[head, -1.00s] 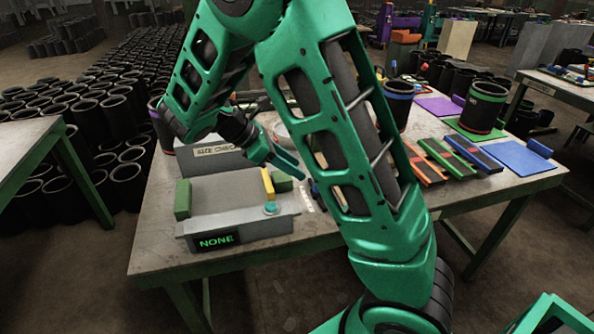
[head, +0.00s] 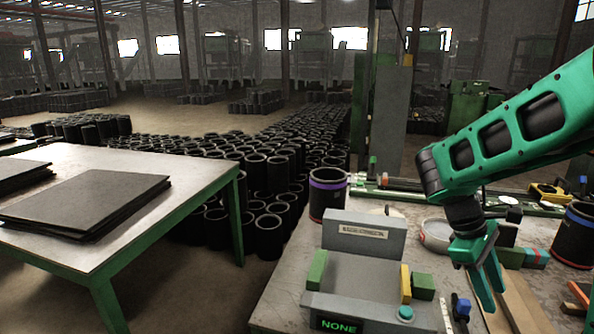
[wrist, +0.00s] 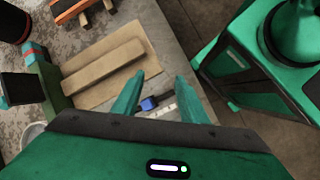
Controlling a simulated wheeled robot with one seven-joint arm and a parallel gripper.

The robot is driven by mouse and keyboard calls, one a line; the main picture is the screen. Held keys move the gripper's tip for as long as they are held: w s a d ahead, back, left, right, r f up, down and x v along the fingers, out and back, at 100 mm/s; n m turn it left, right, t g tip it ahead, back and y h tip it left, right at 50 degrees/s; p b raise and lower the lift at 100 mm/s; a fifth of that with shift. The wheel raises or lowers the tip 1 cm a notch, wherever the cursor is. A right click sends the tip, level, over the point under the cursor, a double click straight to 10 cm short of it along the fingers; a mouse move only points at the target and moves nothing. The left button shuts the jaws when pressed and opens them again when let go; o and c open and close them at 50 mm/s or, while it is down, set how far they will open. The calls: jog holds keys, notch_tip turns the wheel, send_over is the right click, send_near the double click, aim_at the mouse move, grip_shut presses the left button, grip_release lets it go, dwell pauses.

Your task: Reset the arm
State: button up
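My green arm reaches in from the right in the head view, bent at a dark joint, with my gripper (head: 490,292) pointing down over the right part of the workbench. In the wrist view my gripper (wrist: 158,82) shows two green fingers spread apart with nothing between them. Below the fingers are a small blue item (wrist: 149,104) and a pale strip (wrist: 163,112). The grey size-check fixture (head: 362,240) stands left of my gripper, its display (head: 338,326) reading NONE. No sleeve sits between its green and yellow blocks.
A purple-banded black sleeve (head: 327,194) stands behind the fixture, and another sleeve (head: 576,236) stands at the right edge. Tan boards (wrist: 104,72) lie on the bench. A left table (head: 200,172) holds dark sheets (head: 95,200). Many sleeves (head: 270,172) stand on the floor.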

jog(key=s+r+m+t+y, duration=0.1)
jog(key=s+m+y, duration=0.4)
jog(key=s+m, duration=0.9)
jog(key=s+t, duration=0.1)
jog(key=s, duration=0.3)
jog(key=shift+a+r+t, duration=0.25)
jog(key=shift+a+t, duration=0.05)
jog(key=shift+t, duration=0.1)
jog(key=shift+s, duration=0.1)
jog(key=shift+w+f, duration=0.25)
jog(key=shift+w, duration=0.4)
